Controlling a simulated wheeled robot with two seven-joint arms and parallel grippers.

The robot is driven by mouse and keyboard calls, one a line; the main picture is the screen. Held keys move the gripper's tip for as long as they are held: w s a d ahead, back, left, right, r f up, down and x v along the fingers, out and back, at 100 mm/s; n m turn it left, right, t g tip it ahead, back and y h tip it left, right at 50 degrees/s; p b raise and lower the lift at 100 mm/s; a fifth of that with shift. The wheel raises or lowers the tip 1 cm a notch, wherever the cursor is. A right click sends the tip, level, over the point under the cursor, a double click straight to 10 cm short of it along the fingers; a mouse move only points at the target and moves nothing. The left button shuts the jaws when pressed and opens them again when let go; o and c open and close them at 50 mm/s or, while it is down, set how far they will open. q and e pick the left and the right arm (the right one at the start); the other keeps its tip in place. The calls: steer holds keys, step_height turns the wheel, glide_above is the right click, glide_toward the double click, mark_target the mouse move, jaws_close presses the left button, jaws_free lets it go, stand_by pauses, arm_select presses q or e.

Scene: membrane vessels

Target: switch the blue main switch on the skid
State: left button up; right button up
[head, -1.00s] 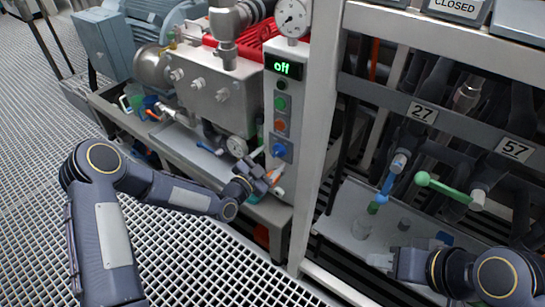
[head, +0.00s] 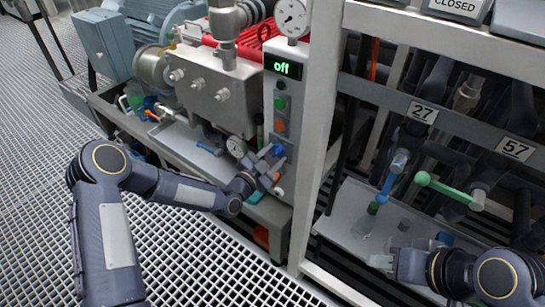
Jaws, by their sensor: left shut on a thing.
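The blue main switch (head: 280,151) is on the front of the light grey control column of the skid, below a green button (head: 279,104) and an orange button (head: 279,126).
A white post (head: 316,130) stands just right of the column. Blue (head: 388,186) and green (head: 440,187) valve levers stick out at the right. Grating floor is clear in front.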

arm_select(q)
steer(key=shift+f+n+b, duration=0.25)
steer(key=shift+n+b, duration=0.65)
steer(key=shift+b, duration=0.3)
steer(key=n+b, duration=0.6)
steer(key=n, duration=0.1)
steer(key=shift+d, duration=0.1)
steer(key=shift+s+r+n+b, duration=0.1)
steer(key=shift+r+n+b, duration=0.05)
steer(key=shift+n+b, duration=1.05)
steer(key=shift+n, duration=0.4)
steer(key=o, duration=1)
steer(key=shift+r, duration=0.1)
steer(key=shift+c, duration=0.2)
